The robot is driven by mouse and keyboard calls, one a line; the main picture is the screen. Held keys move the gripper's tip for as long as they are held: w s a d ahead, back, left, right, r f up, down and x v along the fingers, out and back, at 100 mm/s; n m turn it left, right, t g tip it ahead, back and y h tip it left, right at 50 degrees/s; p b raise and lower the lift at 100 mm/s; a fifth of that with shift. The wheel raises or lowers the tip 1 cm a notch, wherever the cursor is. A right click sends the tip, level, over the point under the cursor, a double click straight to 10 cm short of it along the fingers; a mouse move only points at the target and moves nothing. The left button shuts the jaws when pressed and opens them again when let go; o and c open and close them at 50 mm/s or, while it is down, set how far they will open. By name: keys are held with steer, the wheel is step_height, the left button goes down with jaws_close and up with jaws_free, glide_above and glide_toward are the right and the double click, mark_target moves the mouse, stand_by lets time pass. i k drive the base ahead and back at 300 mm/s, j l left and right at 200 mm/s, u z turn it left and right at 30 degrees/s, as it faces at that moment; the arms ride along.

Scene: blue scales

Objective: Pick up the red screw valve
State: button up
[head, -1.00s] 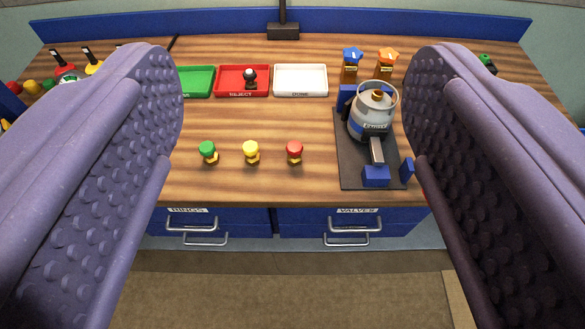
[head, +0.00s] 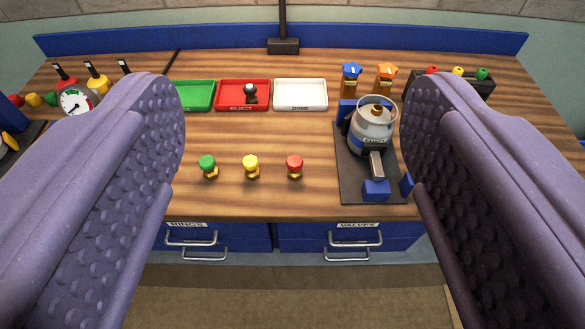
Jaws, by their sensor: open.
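The red screw valve (head: 295,164) stands upright on the wooden bench near its front edge, with a red knob on a yellow-brass base. It is the rightmost of three similar valves, beside a yellow one (head: 251,165) and a green one (head: 208,165). My gripper (head: 292,135) is open, its two purple padded fingers wide apart at the left and right of the view. The three valves appear between the fingers, with nothing held. The red valve is fully visible and apart from both fingers.
A grey canister (head: 371,133) on a dark stand is right of the red valve. Green (head: 196,107), red (head: 225,106) and white (head: 301,106) trays lie behind. A dark rack with coloured knobs (head: 452,88) is at back right, a gauge (head: 75,99) at left. Labelled drawers (head: 350,228) are below the front edge.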

mark_target(294, 163)
steer(key=i+l+u, duration=0.1)
steer(key=i+u, duration=0.25)
steer(key=i+l+u, duration=0.2)
steer(key=i+u, duration=0.15)
steer(key=i, duration=0.2)
steer(key=i+l+u, duration=0.35)
steer(key=i, duration=0.05)
